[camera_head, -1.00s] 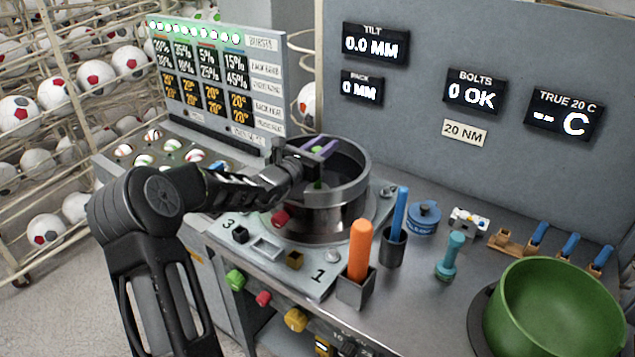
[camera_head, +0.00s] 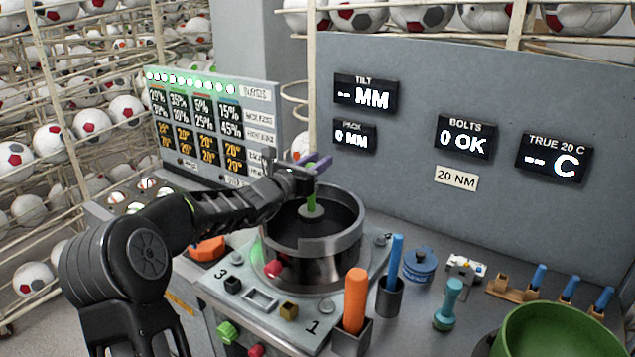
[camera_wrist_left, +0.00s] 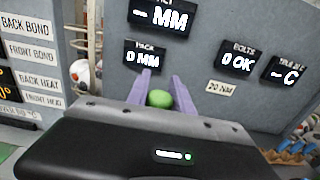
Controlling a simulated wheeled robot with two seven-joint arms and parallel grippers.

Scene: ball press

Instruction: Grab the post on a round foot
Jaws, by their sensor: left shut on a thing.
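My left gripper (camera_head: 316,166) is shut on the green post (camera_head: 311,201), with its purple fingers on either side of the upper part. The post is upright, and its grey round foot (camera_head: 312,212) shows below, within the outline of the metal pot's (camera_head: 312,245) mouth. The pot stands on the press plate; I cannot tell exactly how high the foot is above its inside. In the left wrist view the post's rounded green top (camera_wrist_left: 159,98) sits between the purple fingers (camera_wrist_left: 160,88). My right gripper is not in view.
An orange-handled tool (camera_head: 355,300) in a holder, a blue stick (camera_head: 394,262) in a cup, a blue lidded pot (camera_head: 420,265), a teal tool (camera_head: 448,304) and a green bowl (camera_head: 555,335) stand to the right. A display wall (camera_head: 455,100) rises behind.

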